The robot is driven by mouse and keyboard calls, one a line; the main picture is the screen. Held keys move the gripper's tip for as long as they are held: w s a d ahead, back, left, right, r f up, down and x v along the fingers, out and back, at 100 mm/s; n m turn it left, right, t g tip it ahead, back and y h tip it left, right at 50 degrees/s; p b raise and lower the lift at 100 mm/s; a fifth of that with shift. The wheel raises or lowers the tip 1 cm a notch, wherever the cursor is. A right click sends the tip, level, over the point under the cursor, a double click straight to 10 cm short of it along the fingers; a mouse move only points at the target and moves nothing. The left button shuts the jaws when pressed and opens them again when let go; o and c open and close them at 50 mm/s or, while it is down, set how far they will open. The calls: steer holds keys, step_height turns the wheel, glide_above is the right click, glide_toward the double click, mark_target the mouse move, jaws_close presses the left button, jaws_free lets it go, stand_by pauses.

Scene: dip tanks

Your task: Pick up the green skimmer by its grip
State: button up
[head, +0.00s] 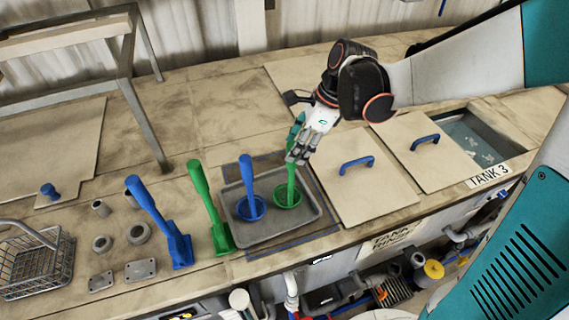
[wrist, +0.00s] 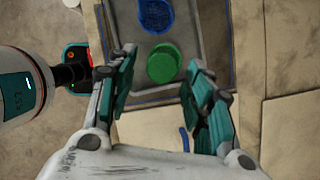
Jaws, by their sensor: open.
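The green skimmer (head: 288,198) stands in a shallow grey tray (head: 272,235), its round bowl down and its grip pointing up towards my gripper (head: 298,157). The upper end of the grip is partly hidden by the fingers in the head view. In the wrist view my gripper (wrist: 164,90) is open, and the green skimmer (wrist: 165,62) shows ahead, in the gap between the fingertips. I cannot tell whether the grip is between the fingers or just beyond them. Nothing is visibly held.
A blue skimmer (head: 248,180) stands upright in the same tray, left of the green one. Further left are a green upright tool (head: 207,205), a blue one (head: 160,220) and a wire basket (head: 35,262). Lids with blue handles (head: 357,164) lie right, beside open tank 3 (head: 475,140).

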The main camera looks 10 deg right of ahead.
steer(key=shift+p+x, duration=0.4)
steer(key=shift+x, duration=2)
jaws_close()
